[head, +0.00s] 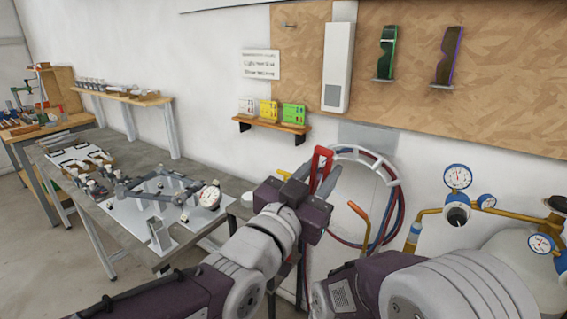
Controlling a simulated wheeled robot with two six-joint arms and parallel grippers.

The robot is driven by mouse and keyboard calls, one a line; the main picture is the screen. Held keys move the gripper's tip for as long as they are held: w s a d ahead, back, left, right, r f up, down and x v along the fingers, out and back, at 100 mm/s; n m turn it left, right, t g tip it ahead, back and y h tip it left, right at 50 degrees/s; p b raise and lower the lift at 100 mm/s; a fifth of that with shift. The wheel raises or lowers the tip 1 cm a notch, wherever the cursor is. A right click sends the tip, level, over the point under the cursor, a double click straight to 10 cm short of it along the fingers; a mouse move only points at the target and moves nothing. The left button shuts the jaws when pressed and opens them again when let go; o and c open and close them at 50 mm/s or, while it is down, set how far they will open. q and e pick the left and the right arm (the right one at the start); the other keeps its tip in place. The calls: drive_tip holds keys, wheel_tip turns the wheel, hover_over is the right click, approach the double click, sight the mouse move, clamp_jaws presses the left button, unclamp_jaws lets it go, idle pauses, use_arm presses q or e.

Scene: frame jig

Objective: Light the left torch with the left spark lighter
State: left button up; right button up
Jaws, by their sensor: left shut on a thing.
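My left gripper (309,182) is raised in front of the white wall, right of the long workbench. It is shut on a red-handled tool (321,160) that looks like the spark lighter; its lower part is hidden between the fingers. A thin orange tube (359,213), possibly part of a torch, stands to the right of the gripper, in front of the hoses and apart from the red tool. I cannot clearly tell which part is the left torch, and I see no flame. My right arm fills the bottom right; its gripper is not visible.
Red and blue hoses hang on a white rack (392,171). Gauges (458,177) and a pale cylinder (515,255) stand at right. A clamped jig (155,195) and a dial (209,196) occupy the grey workbench (120,213). A small wall shelf (262,123) holds boxes.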

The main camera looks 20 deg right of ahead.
use_arm(q)
drive_tip(key=shift+s+d+f+h, duration=0.2)
drive_tip(key=shift+s+d+h, duration=0.1)
drive_tip(key=shift+s+d, duration=0.1)
drive_tip(key=shift+d+r, duration=0.15)
drive_tip(key=shift+d, duration=0.05)
drive_tip(key=shift+w+d+p, duration=0.25)
drive_tip(key=shift+w+p, duration=0.05)
drive_tip(key=shift+p, duration=0.15)
drive_tip(key=f+p+x, duration=0.1)
drive_tip(key=p+x, duration=0.2)
drive_tip(key=x, duration=0.5)
drive_tip(key=shift+w+d+f, duration=0.35)
drive_tip(key=shift+f, duration=0.1)
drive_tip(key=shift+o, duration=0.6)
